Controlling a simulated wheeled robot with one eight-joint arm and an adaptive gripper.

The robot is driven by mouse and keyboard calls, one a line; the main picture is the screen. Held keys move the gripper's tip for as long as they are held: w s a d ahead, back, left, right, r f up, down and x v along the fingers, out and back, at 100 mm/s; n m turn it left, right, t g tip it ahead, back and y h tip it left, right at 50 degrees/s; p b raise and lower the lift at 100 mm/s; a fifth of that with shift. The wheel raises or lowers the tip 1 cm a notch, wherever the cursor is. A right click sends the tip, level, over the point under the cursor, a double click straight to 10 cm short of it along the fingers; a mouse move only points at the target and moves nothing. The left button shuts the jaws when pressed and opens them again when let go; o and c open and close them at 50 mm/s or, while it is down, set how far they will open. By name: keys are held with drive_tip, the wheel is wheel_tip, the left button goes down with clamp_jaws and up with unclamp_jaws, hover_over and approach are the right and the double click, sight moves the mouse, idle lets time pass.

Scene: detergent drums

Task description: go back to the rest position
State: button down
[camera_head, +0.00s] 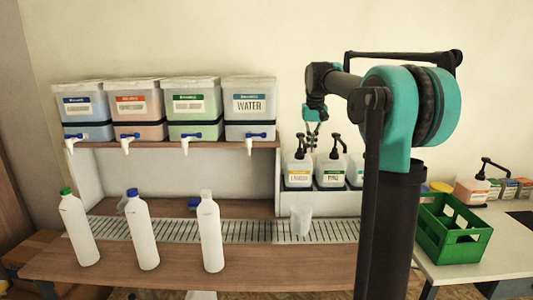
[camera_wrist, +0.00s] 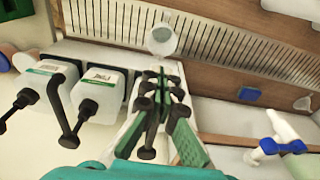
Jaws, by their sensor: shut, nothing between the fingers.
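My gripper (camera_head: 312,138) is raised above the pump bottles at the back of the counter. In the wrist view my gripper (camera_wrist: 163,75) is shut, with nothing held between the fingers. Below it are white pump bottles with black pumps, one with a yellow label (camera_head: 299,172) and one with a green label (camera_head: 330,175). A clear cup (camera_head: 301,219) stands on the slotted drain grate. It also shows in the wrist view (camera_wrist: 161,40), beyond the fingertips.
Several drums with taps, including the water drum (camera_head: 249,104), stand on a shelf left of my gripper. Three white bottles, one green-capped (camera_head: 80,232), stand on the front counter. A green crate (camera_head: 452,232) sits at the right. A white tap (camera_wrist: 283,130) is close in the wrist view.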

drive_tip(key=s+d+f+t, duration=0.2)
drive_tip(key=s+f+t, duration=0.1)
drive_tip(key=s+f, duration=2.8)
drive_tip(key=shift+s+d+f, duration=0.3)
drive_tip(key=shift+s+d, duration=0.1)
drive_tip(key=shift+s, duration=0.35)
